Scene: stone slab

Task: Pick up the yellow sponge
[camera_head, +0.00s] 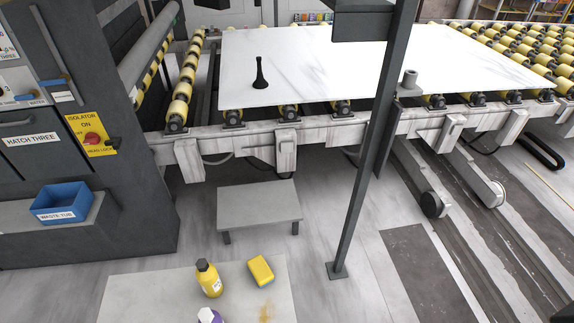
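The yellow sponge (261,271) lies on a pale flat surface (143,291) at the bottom of the head view, left of centre. A yellow bottle (209,278) with a dark cap stands just to its left, apart from it. A purple and white item (209,316) is cut off by the bottom edge. An orange-brown stain marks the surface below the sponge. Neither of my grippers shows in the head view.
A low grey step (259,203) stands beyond the sponge. A dark post (366,170) rises to its right. A blue waste tub (61,202) sits on a ledge at left. A white stone slab (300,60) lies on yellow rollers behind.

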